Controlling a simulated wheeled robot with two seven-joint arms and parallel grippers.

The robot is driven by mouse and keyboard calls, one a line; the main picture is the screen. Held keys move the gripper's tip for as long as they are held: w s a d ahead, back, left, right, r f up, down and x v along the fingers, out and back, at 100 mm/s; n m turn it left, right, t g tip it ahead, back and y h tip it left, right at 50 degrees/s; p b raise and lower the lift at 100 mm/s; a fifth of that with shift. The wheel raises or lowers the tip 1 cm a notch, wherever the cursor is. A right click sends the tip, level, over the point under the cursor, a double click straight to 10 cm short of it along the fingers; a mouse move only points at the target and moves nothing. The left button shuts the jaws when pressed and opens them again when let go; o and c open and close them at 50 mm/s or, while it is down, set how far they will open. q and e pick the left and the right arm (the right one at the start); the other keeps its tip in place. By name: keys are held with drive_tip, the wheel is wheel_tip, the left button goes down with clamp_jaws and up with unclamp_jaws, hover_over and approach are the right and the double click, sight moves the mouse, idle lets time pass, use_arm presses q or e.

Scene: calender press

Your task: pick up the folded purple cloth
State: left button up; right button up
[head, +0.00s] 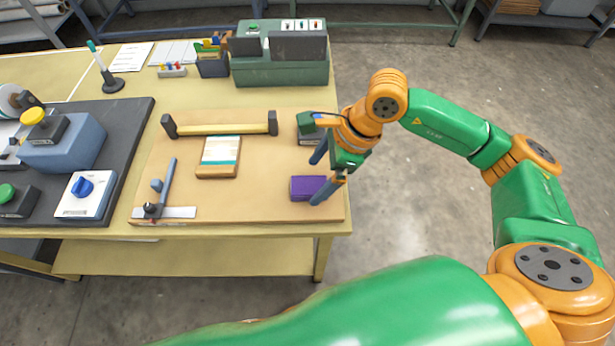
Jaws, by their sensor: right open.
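The folded purple cloth (305,188) lies flat on the tan board near the right front corner of the table. My right gripper (317,181) reaches in from the right with its two blue fingers apart. One finger is above the far right of the cloth, and the other overlaps the cloth's right end in the picture. Nothing shows between the fingers that looks held. I cannot tell how high the fingertips are above the cloth. My left gripper is not in view.
The tan board (255,205) also bears a bar with dark ends (220,129), a small wooden block with a striped top (219,157) and a blue-handled tool (166,190). A green machine (281,70) stands behind. A dark panel with knobs (130,130) lies at left.

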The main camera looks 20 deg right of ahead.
sight(310, 185)
drive_tip(key=x, duration=0.2)
drive_tip(key=shift+s+a+f, duration=0.1)
drive_tip(key=shift+a+f, duration=0.05)
drive_tip(key=shift+f, duration=0.15)
drive_tip(key=shift+w+f, duration=0.25)
drive_tip(key=shift+f, duration=0.05)
drive_tip(key=shift+s, duration=0.1)
drive_tip(key=c, duration=1.4)
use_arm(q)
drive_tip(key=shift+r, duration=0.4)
use_arm(e)
drive_tip(key=shift+c, duration=0.2)
drive_tip(key=shift+r, duration=0.15)
